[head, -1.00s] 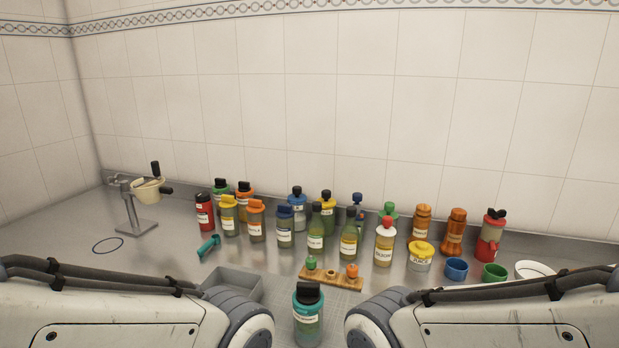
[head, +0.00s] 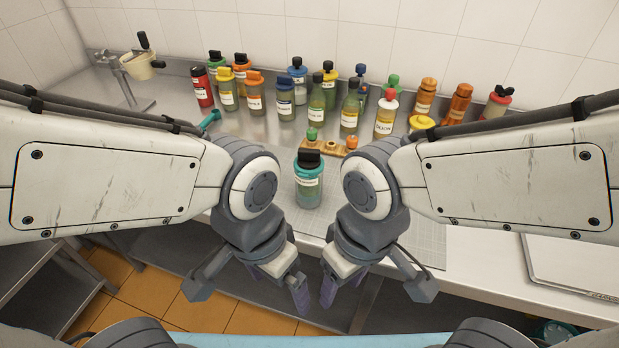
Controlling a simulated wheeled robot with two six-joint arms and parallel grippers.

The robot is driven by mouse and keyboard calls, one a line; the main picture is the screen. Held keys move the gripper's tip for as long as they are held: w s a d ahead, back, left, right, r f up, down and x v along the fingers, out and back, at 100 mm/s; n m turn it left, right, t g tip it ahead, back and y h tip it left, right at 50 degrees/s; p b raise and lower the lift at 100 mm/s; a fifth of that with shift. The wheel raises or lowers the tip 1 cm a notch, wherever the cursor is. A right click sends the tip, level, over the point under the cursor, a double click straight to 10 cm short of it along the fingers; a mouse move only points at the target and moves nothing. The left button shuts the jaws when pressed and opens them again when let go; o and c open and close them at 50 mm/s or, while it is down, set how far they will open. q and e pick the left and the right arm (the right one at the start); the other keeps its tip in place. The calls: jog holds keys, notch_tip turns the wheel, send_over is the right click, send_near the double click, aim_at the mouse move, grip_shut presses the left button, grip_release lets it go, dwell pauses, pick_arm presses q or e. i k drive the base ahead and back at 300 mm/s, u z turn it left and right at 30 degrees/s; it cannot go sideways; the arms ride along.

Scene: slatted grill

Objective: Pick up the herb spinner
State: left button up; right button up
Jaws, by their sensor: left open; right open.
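The herb spinner appears to be the jar (head: 309,190) with a teal collar, black knob and white label, standing upright near the counter's front edge; its label is too small to read. My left gripper (head: 298,290) and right gripper (head: 330,288) hang side by side in front of the counter edge, below the jar in the picture. Both are open and empty, pointing down and apart from the jar. Their fingers are seen from above and partly hidden by the wrists.
A wooden rack (head: 325,146) stands just behind the jar. Several bottles, including a red one (head: 202,88), line the wall behind. A crank pot (head: 137,66) on a stand is at the far left. A closed laptop-like slab (head: 575,265) lies at the right.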

aim_at(308, 184)
jog(key=u, duration=2)
jog(key=k, duration=1.15)
jog(key=z, duration=1.4)
jog(key=i, duration=0.5)
